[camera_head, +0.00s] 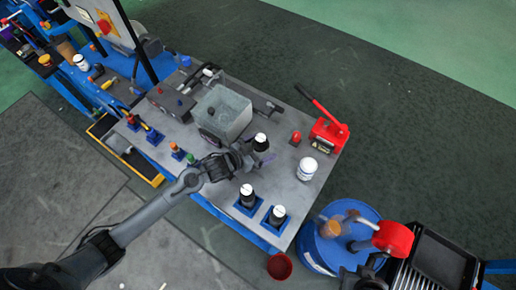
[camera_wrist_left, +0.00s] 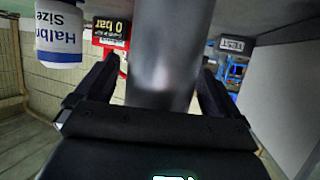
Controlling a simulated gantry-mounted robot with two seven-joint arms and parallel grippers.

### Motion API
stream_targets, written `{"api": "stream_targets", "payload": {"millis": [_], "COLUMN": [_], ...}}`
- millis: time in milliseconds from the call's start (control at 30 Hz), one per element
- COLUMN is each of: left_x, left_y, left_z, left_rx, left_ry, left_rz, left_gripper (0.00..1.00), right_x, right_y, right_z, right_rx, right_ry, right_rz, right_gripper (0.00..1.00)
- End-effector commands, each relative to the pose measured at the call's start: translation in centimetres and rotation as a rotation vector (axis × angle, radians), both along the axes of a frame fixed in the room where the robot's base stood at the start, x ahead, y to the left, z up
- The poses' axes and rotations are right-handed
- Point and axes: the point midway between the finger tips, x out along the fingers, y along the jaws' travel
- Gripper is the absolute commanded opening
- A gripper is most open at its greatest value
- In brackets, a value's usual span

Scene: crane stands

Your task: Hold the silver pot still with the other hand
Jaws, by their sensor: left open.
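A smooth silver-grey cylinder, which I take for the silver pot (camera_wrist_left: 168,50), fills the middle of the left wrist view. It stands between the two dark fingers of my left gripper (camera_wrist_left: 160,75). The fingers are apart, with a gap visible on at least the left side. In the head view my left gripper (camera_head: 250,158) reaches over the table at a dark pot with a white top (camera_head: 260,140), whose lower part is partly hidden by the gripper.
A white pot (camera_head: 307,168) with a blue label stands close by, also in the left wrist view (camera_wrist_left: 58,30). A red press (camera_head: 328,130) stands behind it. Two dark pots (camera_head: 247,195) are at the front edge.

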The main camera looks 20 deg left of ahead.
Motion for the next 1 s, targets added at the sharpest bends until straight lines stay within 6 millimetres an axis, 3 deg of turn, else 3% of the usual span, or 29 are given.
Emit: {"api": "stream_targets", "payload": {"millis": [167,600,1000], "left_x": [0.0,-0.02,-0.03], "left_y": [0.0,0.02,0.03], "left_z": [0.01,0.01,0.02], "left_rx": [0.0,0.0,0.0], "left_ry": [0.0,0.0,0.0], "left_rz": [0.0,0.0,0.0], "left_gripper": [0.97,0.32,0.32], "right_x": [0.02,0.05,0.05], "right_y": [-0.01,0.21,0.27], "right_z": [0.02,0.06,0.07], "right_rx": [0.0,0.01,0.011], "right_ry": [0.0,-0.001,-0.001], "right_rz": [0.0,-0.006,-0.008], "right_gripper": [0.43,0.43,0.43]}}
